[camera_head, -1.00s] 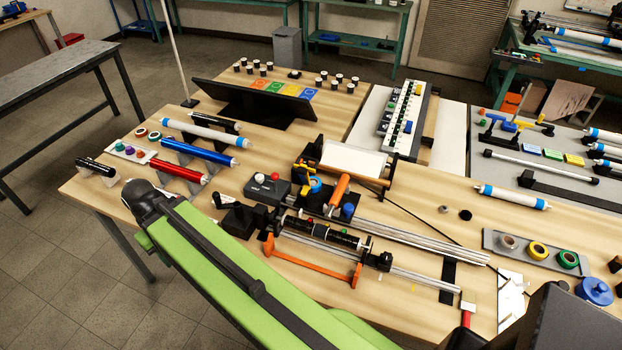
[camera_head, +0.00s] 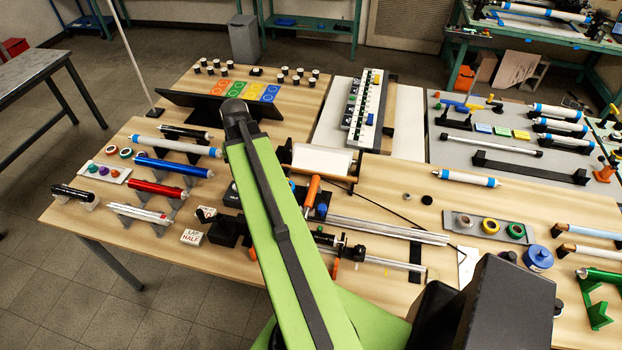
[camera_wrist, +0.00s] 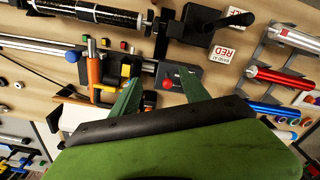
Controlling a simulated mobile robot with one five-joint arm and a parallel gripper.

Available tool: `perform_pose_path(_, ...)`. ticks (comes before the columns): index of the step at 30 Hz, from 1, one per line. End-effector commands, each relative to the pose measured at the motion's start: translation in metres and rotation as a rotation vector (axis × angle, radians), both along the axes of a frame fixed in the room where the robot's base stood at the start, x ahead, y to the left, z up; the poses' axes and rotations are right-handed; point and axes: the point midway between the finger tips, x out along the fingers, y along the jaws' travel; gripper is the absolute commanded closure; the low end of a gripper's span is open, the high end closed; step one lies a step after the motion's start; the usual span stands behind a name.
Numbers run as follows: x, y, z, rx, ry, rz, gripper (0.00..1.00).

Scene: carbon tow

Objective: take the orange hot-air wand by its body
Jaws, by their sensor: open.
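The orange hot-air wand (camera_head: 312,192) stands at a slant on the bench in the head view, just right of my green arm. In the wrist view its orange body (camera_wrist: 96,78) and silver nozzle show left of my gripper (camera_wrist: 158,90). My gripper's two green fingers are spread apart, with nothing held. A grey box with a red knob (camera_wrist: 167,84) lies beyond the gap between them. The wand is outside the gap, to the left of the left finger. In the head view the gripper is hidden by my arm.
Metal rails (camera_head: 385,230) run right of the wand. A white panel (camera_head: 322,160) is behind it. Black, red and blue tubes (camera_head: 172,167) rest on holders at the left. A black block (camera_wrist: 205,22) stands near the fingers. A tape tray (camera_head: 490,227) is at the right.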

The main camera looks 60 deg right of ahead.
Motion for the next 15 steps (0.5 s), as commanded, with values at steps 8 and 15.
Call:
perform_pose_path(8,-0.116,-0.124,0.012,0.012,0.009,-0.372,0.46)
perform_pose_path(15,-0.138,-0.14,0.012,0.014,0.011,-0.434,0.46)
